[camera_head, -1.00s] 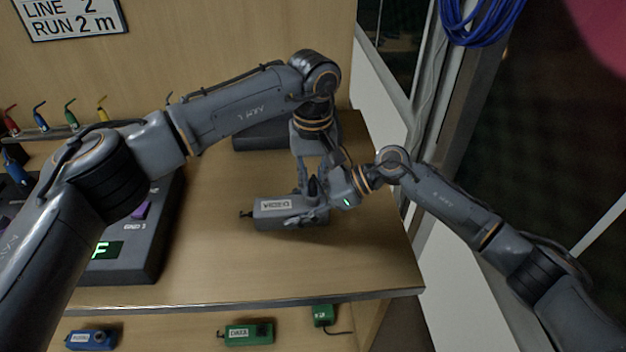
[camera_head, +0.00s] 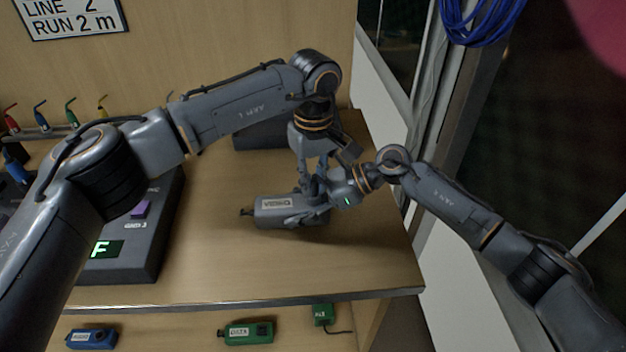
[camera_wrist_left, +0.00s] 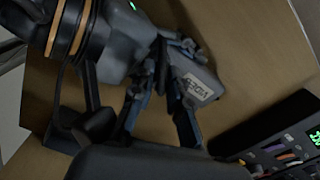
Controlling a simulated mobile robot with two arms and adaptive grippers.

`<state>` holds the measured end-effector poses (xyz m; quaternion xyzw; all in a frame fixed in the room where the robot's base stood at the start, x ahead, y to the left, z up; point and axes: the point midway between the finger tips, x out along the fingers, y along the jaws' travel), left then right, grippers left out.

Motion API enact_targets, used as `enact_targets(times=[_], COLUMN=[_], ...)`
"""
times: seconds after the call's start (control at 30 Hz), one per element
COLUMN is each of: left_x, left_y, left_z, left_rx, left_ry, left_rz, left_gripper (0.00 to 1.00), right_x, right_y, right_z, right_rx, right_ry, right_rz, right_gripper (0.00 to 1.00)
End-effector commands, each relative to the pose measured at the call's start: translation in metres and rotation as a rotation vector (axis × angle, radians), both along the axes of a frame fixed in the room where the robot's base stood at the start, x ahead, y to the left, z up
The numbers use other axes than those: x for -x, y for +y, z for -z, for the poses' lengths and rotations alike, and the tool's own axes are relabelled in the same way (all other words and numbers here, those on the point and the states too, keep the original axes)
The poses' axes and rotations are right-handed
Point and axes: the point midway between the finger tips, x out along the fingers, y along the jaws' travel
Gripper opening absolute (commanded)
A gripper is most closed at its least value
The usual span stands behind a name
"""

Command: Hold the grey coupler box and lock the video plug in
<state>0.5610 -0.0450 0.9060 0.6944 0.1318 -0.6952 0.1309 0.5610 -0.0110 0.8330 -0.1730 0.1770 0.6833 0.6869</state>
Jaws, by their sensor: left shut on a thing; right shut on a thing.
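The grey coupler box (camera_head: 267,220) lies on the table with its VIDEO label facing up and a short black stub at its left end. It also shows in the left wrist view (camera_wrist_left: 207,77). My right gripper (camera_head: 303,213) reaches in from the right and is shut on the right part of the box, one finger along its near side. My left gripper (camera_head: 312,190) points down over the right part of the box. It is shut on what seems to be the video plug; fingers hide the plug and its seat. Left fingers (camera_wrist_left: 158,108) show close to the box.
A dark console (camera_head: 125,265) with a green F display stands at the left. A dark box (camera_head: 258,135) sits behind my left arm. Green (camera_head: 247,333) and blue (camera_head: 91,338) boxes lie below the table edge. The front tabletop is clear.

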Motion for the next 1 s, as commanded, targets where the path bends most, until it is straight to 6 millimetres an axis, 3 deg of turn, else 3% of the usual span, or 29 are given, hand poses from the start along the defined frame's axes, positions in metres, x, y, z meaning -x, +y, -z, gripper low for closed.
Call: enact_targets(times=[0.2,0.4,0.43,0.57,0.87,1.0], left_x=[-0.005,-0.006,-0.006,-0.006,-0.007,-0.007], left_y=[0.003,0.004,0.004,0.004,0.004,0.003], left_z=[-0.001,-0.001,-0.001,-0.001,-0.003,-0.018], left_rx=[0.001,0.001,0.001,0.002,0.004,0.005], left_ry=[-0.008,-0.01,-0.01,-0.011,-0.012,-0.016], left_rz=[-0.198,-0.216,-0.216,-0.216,-0.215,-0.215], left_gripper=[0.0,0.0,0.18,0.42,0.42,0.42], right_x=[0.004,0.005,0.005,0.006,0.007,0.007], right_y=[0.003,0.004,0.004,0.004,0.006,0.006], right_z=[0.001,0.001,0.001,0.002,0.002,0.002], right_rx=[0.002,0.003,0.003,0.003,0.003,0.002], right_ry=[-0.009,-0.009,-0.009,-0.008,-0.006,-0.005], right_rz=[-0.019,-0.021,-0.022,-0.024,-0.026,-0.027], right_gripper=[0.14,0.14,0.14,0.14,0.14,0.14])
